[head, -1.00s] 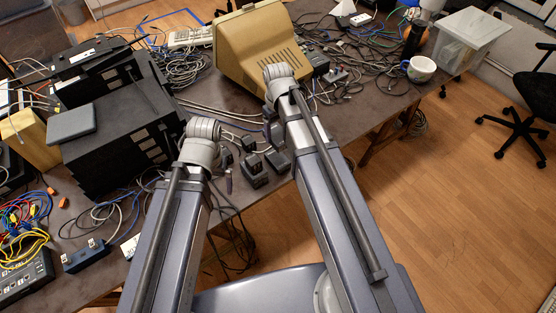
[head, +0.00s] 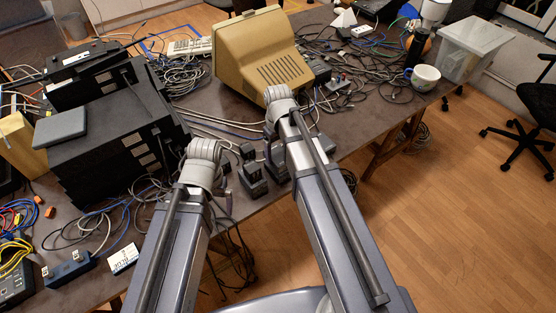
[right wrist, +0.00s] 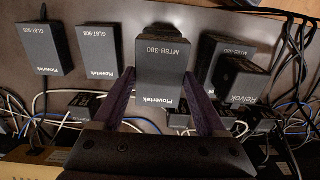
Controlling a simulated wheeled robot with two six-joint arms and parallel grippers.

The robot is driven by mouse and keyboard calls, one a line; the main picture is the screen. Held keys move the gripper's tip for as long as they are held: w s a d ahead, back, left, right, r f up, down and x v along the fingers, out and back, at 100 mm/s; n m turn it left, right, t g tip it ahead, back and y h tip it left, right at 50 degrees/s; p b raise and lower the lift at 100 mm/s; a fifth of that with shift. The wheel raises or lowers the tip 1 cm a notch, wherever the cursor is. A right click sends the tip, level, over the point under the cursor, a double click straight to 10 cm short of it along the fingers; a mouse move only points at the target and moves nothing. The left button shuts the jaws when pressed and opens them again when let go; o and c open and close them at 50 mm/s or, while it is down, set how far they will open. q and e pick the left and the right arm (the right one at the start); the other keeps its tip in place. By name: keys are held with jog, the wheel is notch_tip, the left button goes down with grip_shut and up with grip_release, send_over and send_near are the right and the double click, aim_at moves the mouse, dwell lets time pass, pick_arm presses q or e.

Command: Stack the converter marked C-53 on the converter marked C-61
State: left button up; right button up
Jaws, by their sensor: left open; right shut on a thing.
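In the right wrist view, my right gripper (right wrist: 158,78) is shut on a dark grey converter (right wrist: 158,58) printed M188-380 and Plovertek, one finger on each side. To its left are two Plovertek converters printed GLB7-808, one at the far left (right wrist: 45,48) and one nearer (right wrist: 98,46). To its right stand another M188-380 converter (right wrist: 212,50) and a Relvok one (right wrist: 245,82). No C-53 or C-61 mark is readable. In the head view, several dark converters (head: 252,183) sit near the table's front edge. My left gripper (head: 224,192) is open, mostly hidden under its wrist.
Loose cables (head: 180,75) cover much of the table. A beige monitor (head: 262,55) stands behind the converters, and black stacked equipment (head: 115,140) at left. A mug (head: 425,77) stands at right.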

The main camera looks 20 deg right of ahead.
aim_at(278, 154)
pick_arm(q)
jog(key=shift+f+b, duration=1.15)
jog(key=shift+f, duration=0.35)
pick_arm(e)
jog(key=shift+f, duration=1.5)
pick_arm(q)
jog(key=shift+f, duration=0.1)
pick_arm(e)
jog(key=shift+f, duration=0.1)
pick_arm(q)
jog(key=shift+f, duration=0.15)
pick_arm(e)
jog(key=shift+f, duration=0.15)
jog(key=o, duration=1.6)
pick_arm(q)
notch_tip(278, 154, up, 13)
jog(key=p, duration=1.2)
jog(key=shift+f, duration=0.2)
pick_arm(e)
notch_tip(278, 154, up, 13)
jog(key=shift+f, duration=0.2)
